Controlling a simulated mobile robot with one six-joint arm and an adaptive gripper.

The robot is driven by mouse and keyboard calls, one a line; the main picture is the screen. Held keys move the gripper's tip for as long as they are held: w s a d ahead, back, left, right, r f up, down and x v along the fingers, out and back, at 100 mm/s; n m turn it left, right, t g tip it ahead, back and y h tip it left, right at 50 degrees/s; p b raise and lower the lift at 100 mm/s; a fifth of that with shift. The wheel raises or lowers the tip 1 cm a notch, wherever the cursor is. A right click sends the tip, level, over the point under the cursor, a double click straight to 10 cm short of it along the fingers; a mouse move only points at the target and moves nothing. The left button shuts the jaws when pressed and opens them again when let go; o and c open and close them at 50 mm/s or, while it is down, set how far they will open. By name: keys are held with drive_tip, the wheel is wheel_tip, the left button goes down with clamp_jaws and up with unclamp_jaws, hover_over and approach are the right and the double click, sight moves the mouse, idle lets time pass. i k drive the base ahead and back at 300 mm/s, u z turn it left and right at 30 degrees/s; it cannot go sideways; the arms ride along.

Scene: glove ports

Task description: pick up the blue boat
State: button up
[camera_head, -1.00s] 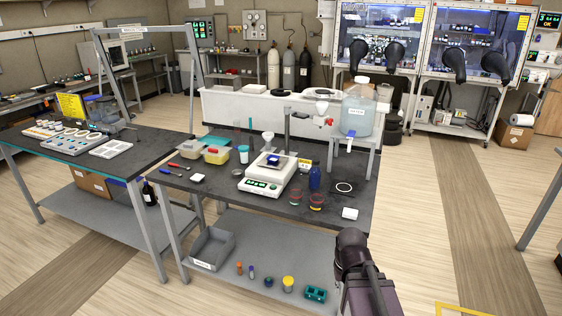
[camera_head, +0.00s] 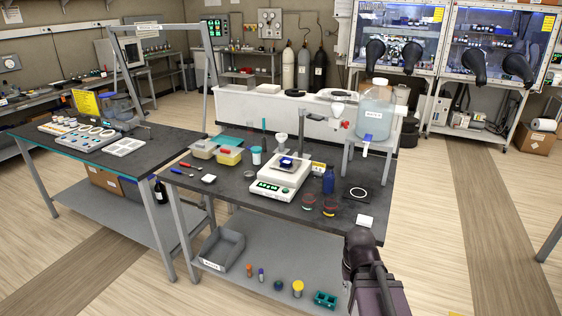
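The blue boat (camera_head: 287,162) looks like a small dark blue dish on the pan of a white balance (camera_head: 282,178) in the middle of the black-topped table. It is small in the picture, and I cannot tell whether it holds anything. My arm (camera_head: 370,280) shows at the bottom, right of centre, in front of the table's near right corner and apart from the boat. No gripper fingers show, so I cannot see my gripper.
A large carboy (camera_head: 373,110) stands on a stand at the back right. Clear floor (camera_head: 440,240) lies right of the table.

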sight(286, 160)
drive_tip(key=i, duration=0.85)
drive_tip(key=z, duration=0.05)
